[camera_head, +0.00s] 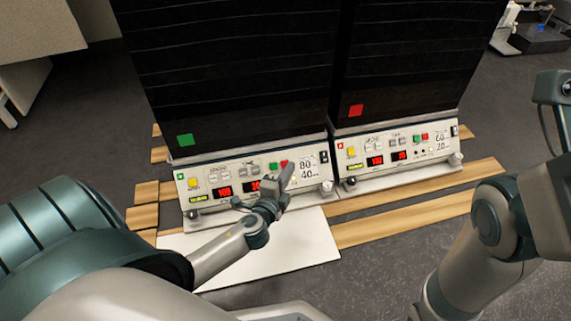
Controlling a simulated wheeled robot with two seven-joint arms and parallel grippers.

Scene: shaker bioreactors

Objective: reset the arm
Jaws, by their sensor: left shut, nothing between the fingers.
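My left arm comes in from the left, and its gripper (284,179) is in front of the left shaker bioreactor's control panel (207,184). The gripper is shut and empty, near the panel's green and red buttons, and hides part of the panel. I cannot tell whether it touches the panel. The left bioreactor (235,80) is a tall black cabinet with a green square at its lower left. My right arm shows at the right edge, but its gripper is not in view.
A second black bioreactor (420,60) with a red square stands just to the right, with its own control panel (395,153). A white board (300,245) and wooden planks (405,218) lie below on the dark floor. A desk (35,35) stands at the upper left.

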